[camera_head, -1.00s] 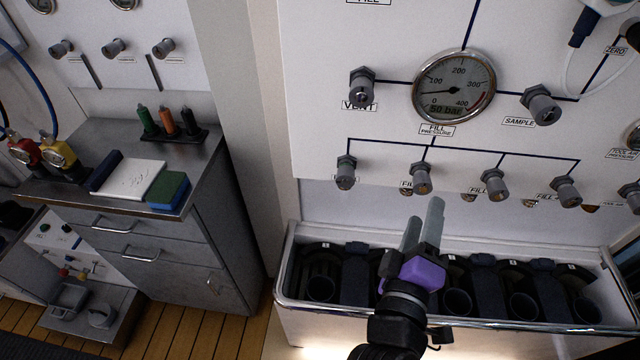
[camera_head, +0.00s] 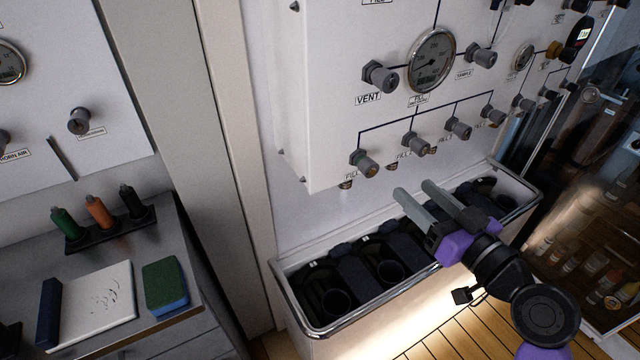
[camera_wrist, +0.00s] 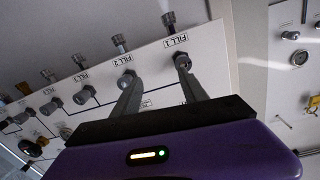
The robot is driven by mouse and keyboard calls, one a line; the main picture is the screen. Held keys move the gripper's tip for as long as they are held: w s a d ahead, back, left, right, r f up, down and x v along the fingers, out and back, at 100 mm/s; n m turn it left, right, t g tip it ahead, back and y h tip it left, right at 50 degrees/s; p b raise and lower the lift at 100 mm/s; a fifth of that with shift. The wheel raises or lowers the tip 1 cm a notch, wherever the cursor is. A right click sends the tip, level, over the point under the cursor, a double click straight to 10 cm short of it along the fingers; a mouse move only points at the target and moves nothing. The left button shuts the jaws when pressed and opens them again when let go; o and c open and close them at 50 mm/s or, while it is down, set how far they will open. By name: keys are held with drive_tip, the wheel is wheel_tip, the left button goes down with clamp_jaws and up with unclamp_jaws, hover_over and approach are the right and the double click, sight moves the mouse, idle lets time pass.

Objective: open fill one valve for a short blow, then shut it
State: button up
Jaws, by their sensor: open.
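The fill one valve (camera_head: 365,163) is the leftmost grey knob in the lower row of the white panel in the head view. In the wrist view it shows (camera_wrist: 183,62) beside its FILL 1 label (camera_wrist: 167,41). My gripper (camera_head: 414,189) is open and empty, below and right of that valve, pointing toward the panel. In the wrist view its fingers (camera_wrist: 160,80) are spread, with one tip overlapping the fill one valve and the other near the fill two valve (camera_wrist: 125,78). Contact cannot be told. The fill pressure gauge (camera_head: 432,60) has its needle low; its digits are unreadable.
A trough with dark cylinder slots (camera_head: 303,325) stands below the panel, under my gripper. The vent valve (camera_head: 380,76) sits above the lower row, left of the gauge. A steel bench (camera_head: 215,335) stands at left, carrying a sponge block (camera_head: 165,288). Shelves with jars are at right.

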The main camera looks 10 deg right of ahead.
sight(373, 170)
drive_tip(key=shift+y, duration=0.9)
drive_tip(key=w+a, duration=0.2)
drive_tip(key=w+a+p, duration=0.1)
drive_tip(key=w+a, duration=0.1)
drive_tip(key=w+a+r, duration=0.1)
drive_tip(key=w+a, duration=0.1)
drive_tip(key=shift+w+a+r+p, duration=0.1)
drive_tip(key=shift+w+p, duration=0.1)
drive_tip(key=shift+p, duration=0.2)
clamp_jaws()
